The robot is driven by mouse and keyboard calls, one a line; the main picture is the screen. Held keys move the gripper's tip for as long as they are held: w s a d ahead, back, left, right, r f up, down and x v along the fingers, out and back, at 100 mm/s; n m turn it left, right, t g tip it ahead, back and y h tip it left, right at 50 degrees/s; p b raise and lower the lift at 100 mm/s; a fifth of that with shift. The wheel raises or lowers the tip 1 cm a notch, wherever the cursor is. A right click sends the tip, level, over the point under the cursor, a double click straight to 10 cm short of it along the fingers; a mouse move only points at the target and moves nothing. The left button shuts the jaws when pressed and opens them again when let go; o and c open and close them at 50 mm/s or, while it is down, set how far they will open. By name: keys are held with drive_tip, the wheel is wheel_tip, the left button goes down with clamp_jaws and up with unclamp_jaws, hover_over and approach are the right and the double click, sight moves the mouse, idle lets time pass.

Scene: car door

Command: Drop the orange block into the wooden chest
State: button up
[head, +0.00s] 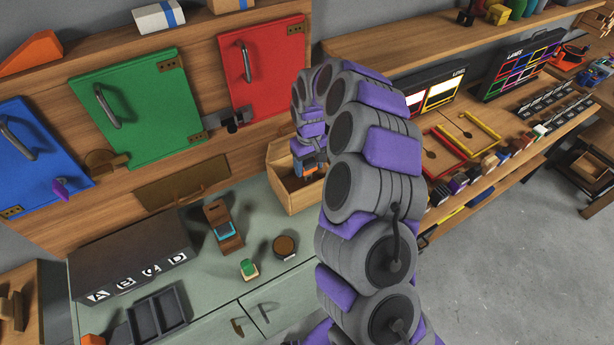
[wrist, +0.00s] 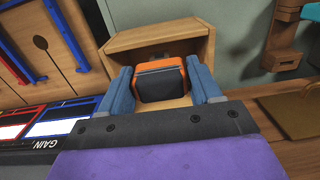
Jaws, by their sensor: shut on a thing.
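The orange block (wrist: 160,78), with a dark face towards the camera, sits between the two blue fingers of my gripper (wrist: 165,86) in the wrist view. The gripper is shut on it. The wooden chest (wrist: 205,37) is open and lies just beyond the block in the wrist view. In the head view the chest (head: 290,195) stands on the green-grey counter, and my gripper (head: 308,170) is over its opening at the right side. My arm hides the chest's right part. Only a little of the block shows in the head view.
A dark box with white letters (head: 130,265), a small wooden stand (head: 222,228), a round wooden piece (head: 285,246) and a small green-topped block (head: 249,268) are on the counter. Blue, green (head: 140,108) and red (head: 262,68) doors are on the wall panel behind.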

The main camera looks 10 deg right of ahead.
sight(310, 175)
drive_tip(key=shift+d+f, duration=0.35)
drive_tip(key=shift+f, duration=0.55)
wheel_tip(310, 175, down, 3)
drive_tip(key=shift+f+b, duration=0.1)
drive_tip(key=shift+b, duration=0.2)
drive_tip(key=shift+a, duration=0.3)
drive_tip(key=o, duration=1.1)
drive_tip(key=shift+d, duration=0.25)
drive_tip(key=shift+c, duration=0.2)
